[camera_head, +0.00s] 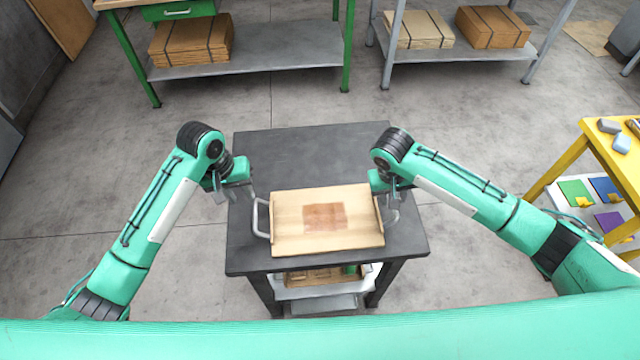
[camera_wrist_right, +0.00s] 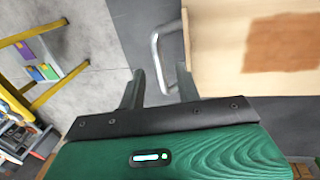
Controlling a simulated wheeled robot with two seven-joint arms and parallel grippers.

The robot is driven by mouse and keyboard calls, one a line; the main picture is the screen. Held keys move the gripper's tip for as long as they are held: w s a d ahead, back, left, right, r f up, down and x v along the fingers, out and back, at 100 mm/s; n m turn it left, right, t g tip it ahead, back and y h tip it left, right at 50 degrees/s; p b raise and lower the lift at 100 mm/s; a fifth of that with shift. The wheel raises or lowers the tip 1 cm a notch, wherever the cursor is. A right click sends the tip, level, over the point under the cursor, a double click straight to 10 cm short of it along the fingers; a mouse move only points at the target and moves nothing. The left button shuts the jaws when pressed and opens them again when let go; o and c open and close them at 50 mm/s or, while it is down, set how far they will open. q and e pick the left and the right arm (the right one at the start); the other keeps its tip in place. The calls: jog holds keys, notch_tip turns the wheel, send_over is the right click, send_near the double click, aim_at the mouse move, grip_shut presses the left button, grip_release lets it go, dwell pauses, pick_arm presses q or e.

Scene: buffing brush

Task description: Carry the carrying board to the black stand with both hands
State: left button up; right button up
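The carrying board (camera_head: 290,235) is pale wood with a reddish-brown patch in its middle. It appears to lie flat on the black stand (camera_head: 330,150), near its front edge. A grey bar handle (camera_head: 257,219) shows at its left side. My left gripper (camera_head: 234,197) is open and empty, up and left of that handle. My right gripper (camera_head: 389,208) is at the board's right side. In the right wrist view its fingers (camera_wrist_right: 160,88) are apart, with the grey right handle (camera_wrist_right: 156,55) reaching between them. I see no grip on it.
Under the black top is a shelf with a brown box (camera_head: 310,276). Shelves with cardboard stacks (camera_head: 190,42) are at the back. Floor around the stand is clear.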

jog(key=v, duration=0.6)
dwell(0.4)
